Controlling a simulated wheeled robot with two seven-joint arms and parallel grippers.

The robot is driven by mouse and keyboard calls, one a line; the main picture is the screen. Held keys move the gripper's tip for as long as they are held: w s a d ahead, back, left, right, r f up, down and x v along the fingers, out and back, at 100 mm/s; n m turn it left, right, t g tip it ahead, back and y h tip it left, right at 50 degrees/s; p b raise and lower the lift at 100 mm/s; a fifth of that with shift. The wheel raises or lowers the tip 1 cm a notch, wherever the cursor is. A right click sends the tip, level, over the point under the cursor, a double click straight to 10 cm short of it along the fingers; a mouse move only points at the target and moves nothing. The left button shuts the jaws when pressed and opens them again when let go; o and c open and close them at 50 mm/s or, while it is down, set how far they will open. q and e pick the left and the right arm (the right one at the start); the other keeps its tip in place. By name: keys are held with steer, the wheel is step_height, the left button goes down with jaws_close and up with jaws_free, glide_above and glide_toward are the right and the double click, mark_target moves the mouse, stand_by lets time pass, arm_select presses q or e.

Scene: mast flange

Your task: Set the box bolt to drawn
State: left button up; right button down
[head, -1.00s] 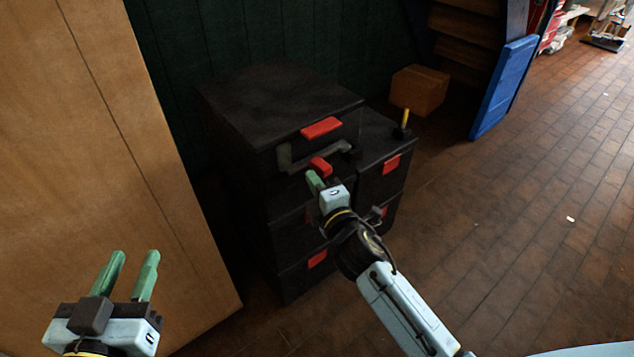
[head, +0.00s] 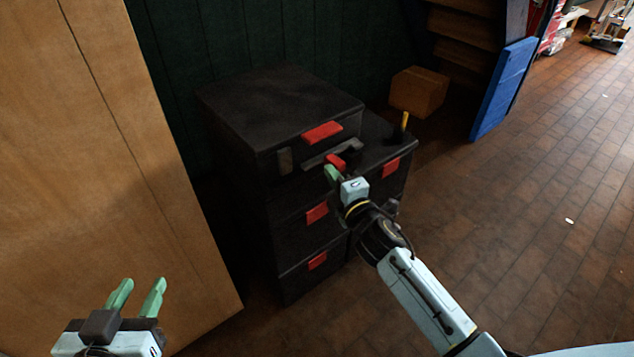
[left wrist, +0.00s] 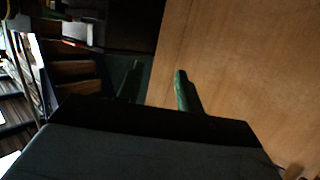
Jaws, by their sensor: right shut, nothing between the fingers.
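The box bolt is a grey bar (head: 347,150) with a red knob (head: 336,163), on the front of the top black box (head: 280,95). The bar's left end stands apart from a grey bracket (head: 284,161) at the left of the box front. My right gripper (head: 331,172) is shut and empty, with its green fingertips just left of and below the knob. They look close to it or touching; I cannot tell which. My left gripper (head: 138,292) is open and empty at the lower left; its spread fingers also show in the left wrist view (left wrist: 158,85).
Black drawers with red labels (head: 317,213) stand under and beside the box. A yellow-topped post (head: 404,125) stands on the right unit. A wooden panel (head: 120,150) fills the left. A cardboard box (head: 419,91) and a blue panel (head: 503,88) are behind.

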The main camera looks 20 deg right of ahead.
steer(key=shift+d, duration=0.15)
